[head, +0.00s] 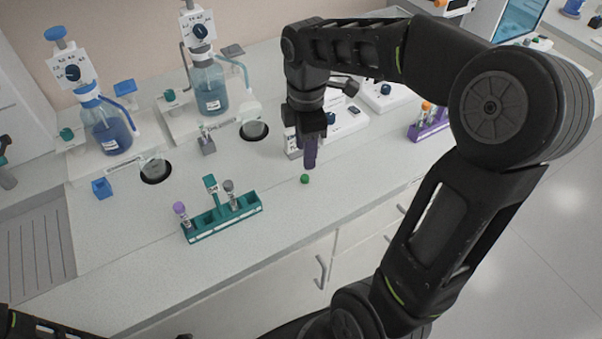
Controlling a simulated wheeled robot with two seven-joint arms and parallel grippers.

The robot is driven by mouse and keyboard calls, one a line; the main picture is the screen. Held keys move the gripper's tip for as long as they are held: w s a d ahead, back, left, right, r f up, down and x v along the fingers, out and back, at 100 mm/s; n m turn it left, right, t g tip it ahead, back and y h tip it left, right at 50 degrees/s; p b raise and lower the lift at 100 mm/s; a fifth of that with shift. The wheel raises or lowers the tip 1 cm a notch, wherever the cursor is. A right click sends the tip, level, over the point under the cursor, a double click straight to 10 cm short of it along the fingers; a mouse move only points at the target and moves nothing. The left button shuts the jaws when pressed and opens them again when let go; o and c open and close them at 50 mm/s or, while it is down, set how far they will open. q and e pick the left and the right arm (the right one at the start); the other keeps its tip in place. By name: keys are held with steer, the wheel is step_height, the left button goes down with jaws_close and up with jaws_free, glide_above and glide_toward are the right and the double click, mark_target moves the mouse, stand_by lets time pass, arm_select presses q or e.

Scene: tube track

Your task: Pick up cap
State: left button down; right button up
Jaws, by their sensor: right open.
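A small green cap (305,179) lies on the white bench, right of the teal tube rack. My right gripper (310,160) is open and points down just above the cap, a little apart from it in the picture. Nothing shows between its fingers, though they overlap from this angle. My left arm shows only as a dark link in the lower left corner; its gripper is out of the picture.
Behind stand two blue-liquid bottles (108,130) (209,92) and two dark round openings. A purple rack (429,127) stands to the right. The bench around the cap is clear; its front edge is close.

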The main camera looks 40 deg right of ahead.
mark_target(306, 177)
steer(key=shift+f, duration=1.3)
step_height(306, 177, down, 5)
steer(key=shift+s+f+p, duration=0.1)
steer(key=shift+s+p, duration=0.05)
steer(key=shift+p, duration=0.55)
steer(key=shift+c, duration=0.3)
jaws_close()
